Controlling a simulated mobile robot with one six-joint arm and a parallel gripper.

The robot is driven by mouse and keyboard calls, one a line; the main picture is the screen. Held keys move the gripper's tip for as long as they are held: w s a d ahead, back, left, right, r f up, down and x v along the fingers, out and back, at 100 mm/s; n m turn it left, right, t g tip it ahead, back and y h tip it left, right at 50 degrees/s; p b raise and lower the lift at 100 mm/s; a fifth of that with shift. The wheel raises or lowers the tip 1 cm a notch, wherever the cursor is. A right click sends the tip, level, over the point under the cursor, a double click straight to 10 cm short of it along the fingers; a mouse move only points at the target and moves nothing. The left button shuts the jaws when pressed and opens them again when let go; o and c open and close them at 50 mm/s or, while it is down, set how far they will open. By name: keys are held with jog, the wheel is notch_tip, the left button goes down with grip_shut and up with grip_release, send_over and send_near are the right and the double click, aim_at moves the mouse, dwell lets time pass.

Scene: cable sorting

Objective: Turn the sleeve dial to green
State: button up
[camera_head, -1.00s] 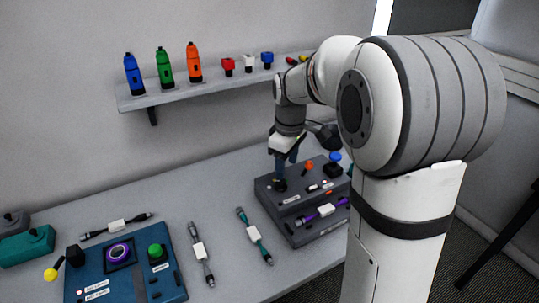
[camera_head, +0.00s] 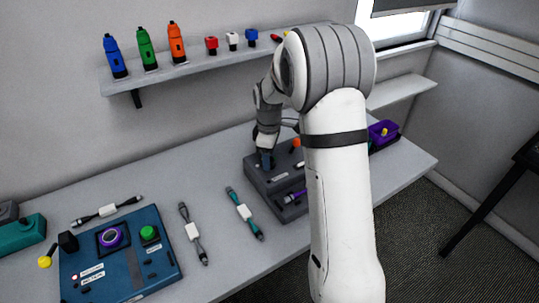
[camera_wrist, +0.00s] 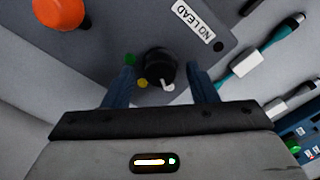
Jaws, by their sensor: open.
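The sleeve dial (camera_wrist: 158,68) is a round black knob on the dark grey box (camera_head: 262,178). In the wrist view, a green dot (camera_wrist: 130,59) and a yellow dot (camera_wrist: 143,84) lie beside it, and a white mark (camera_wrist: 168,87) shows at its lower right edge. My gripper (camera_wrist: 161,73) is open, with one blue finger on each side of the dial. Gaps show between fingers and knob, so contact cannot be made out. In the head view my gripper (camera_head: 265,159) is low over the box and hides the dial.
An orange knob (camera_wrist: 58,12) and a "NO LEAD" label (camera_wrist: 196,22) are close by on the box. A teal cable (camera_head: 243,212) and a grey cable (camera_head: 192,233) lie to the left. A blue panel (camera_head: 120,275) stands further left. A shelf (camera_head: 180,72) runs behind.

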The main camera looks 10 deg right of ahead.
jog(key=c, duration=1)
jog(key=shift+o, duration=0.2)
